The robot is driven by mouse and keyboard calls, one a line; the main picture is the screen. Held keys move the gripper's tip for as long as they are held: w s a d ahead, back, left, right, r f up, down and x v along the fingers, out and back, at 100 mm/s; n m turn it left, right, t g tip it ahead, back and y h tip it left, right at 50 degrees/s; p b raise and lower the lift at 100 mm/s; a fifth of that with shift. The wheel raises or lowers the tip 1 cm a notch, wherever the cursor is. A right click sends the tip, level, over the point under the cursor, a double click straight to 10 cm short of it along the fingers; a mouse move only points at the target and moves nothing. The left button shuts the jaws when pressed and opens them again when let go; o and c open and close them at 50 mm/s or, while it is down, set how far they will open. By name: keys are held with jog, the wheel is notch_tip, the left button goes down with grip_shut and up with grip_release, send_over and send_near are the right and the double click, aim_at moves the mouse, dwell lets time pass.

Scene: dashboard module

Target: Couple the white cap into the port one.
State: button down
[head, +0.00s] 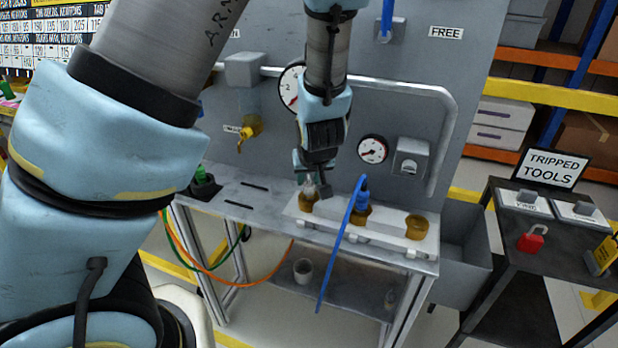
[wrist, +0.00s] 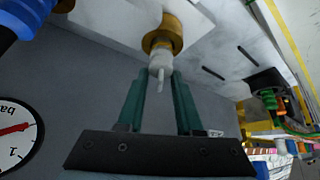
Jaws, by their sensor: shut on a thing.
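My gripper (head: 309,178) points down at the leftmost brass port on the bench's white block. In the wrist view its two green fingers (wrist: 160,80) are shut on the white cap (wrist: 159,62), which has a thin pale stem. The cap meets the mouth of the brass port (wrist: 172,32), in line with it. How deep it sits cannot be told. In the head view the port (head: 308,204) is partly visible below the fingers. No label on the port is readable, so its number cannot be told.
A blue connector with a hose (head: 361,198) stands in the middle port, close to my gripper's right. The right brass port (head: 417,226) is empty. A pipe rail (head: 448,130), gauge (head: 372,149) and grey box (head: 410,157) project from the panel. A green connector (head: 202,178) stands left.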

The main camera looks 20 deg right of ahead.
jog(key=shift+f+b, duration=0.35)
jog(key=shift+f, duration=0.1)
dwell(0.6)
jog(key=shift+c, duration=2.4)
grip_release()
jog(key=shift+r, duration=0.1)
jog(key=p+v, duration=0.6)
jog(key=v, duration=0.5)
jog(key=w+a+r+g, duration=0.1)
jog(key=a+r+g, duration=0.1)
jog(key=a, duration=1.2)
jog(key=a+r+n+g+y, duration=0.1)
jog(key=a+r+g, duration=0.1)
jog(key=a, duration=1.3)
jog(key=shift+w+r+g, duration=0.4)
jog(key=shift+r, duration=0.5)
